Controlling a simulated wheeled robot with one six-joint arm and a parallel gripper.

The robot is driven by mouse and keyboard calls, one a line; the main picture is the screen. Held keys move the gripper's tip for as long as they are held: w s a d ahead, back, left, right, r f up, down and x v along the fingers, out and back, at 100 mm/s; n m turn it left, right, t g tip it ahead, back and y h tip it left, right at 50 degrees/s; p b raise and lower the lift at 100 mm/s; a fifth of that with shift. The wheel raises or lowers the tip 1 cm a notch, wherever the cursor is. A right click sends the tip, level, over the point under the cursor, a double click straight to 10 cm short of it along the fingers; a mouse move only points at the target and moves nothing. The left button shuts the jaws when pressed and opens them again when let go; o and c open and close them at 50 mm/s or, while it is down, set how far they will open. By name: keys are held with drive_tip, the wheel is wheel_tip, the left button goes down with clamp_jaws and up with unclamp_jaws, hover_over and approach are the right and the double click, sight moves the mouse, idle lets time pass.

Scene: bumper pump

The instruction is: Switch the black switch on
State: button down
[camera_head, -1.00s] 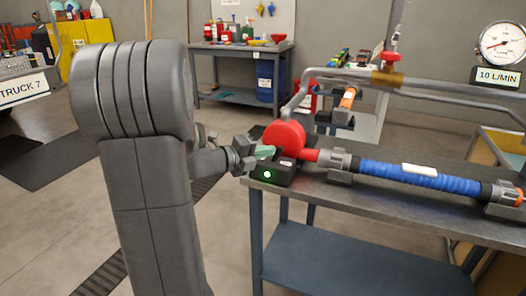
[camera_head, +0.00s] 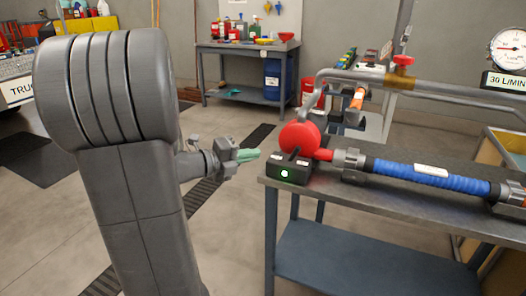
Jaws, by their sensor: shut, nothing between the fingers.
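The black switch (camera_head: 290,168) is a dark box at the left front corner of the metal table, with a lit white-green light on its front and a dark lever on top. A red round pump (camera_head: 300,138) stands right behind it. My gripper (camera_head: 249,155) has pale green fingers, shut and empty. It is to the left of the switch box, off the table's edge, with a gap between its fingertips and the box.
A blue hose (camera_head: 425,174) runs along the table (camera_head: 400,205) to the right. A grey pipe with a red valve handle (camera_head: 403,60) rises behind. A gauge (camera_head: 508,48) at the right has a sign reading 30 L/MIN. Open floor lies left of the table.

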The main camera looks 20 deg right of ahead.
drive_tip(key=shift+s+a+r, duration=0.1)
drive_tip(key=shift+a+r, duration=0.05)
drive_tip(key=shift+a, duration=0.4)
drive_tip(key=shift+s+a+r, duration=0.1)
drive_tip(key=shift+a, duration=0.4)
drive_tip(key=shift+d, duration=0.1)
